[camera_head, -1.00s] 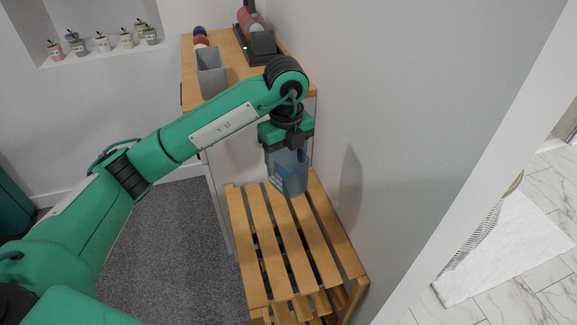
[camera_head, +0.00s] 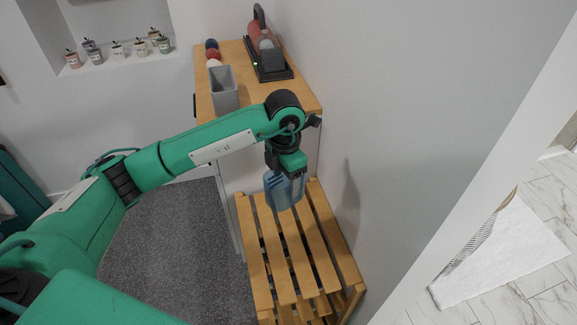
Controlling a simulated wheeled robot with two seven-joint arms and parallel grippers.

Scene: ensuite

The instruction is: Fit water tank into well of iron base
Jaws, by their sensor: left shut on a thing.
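My left gripper (camera_head: 287,165) is shut on the water tank (camera_head: 283,190), a translucent blue container. It holds the tank, tilted, above the far end of the slatted wooden rack. The iron base (camera_head: 270,72) is a dark stand at the back of the wooden cabinet top, against the wall, with a small green light. A red and grey iron (camera_head: 264,40) rests on it. The tank is lower than the cabinet top and in front of it, apart from the base. The well of the base cannot be made out. My right gripper is not in view.
The slatted rack (camera_head: 300,255) stands below, against the wall. Several small pots (camera_head: 117,50) line a wall niche.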

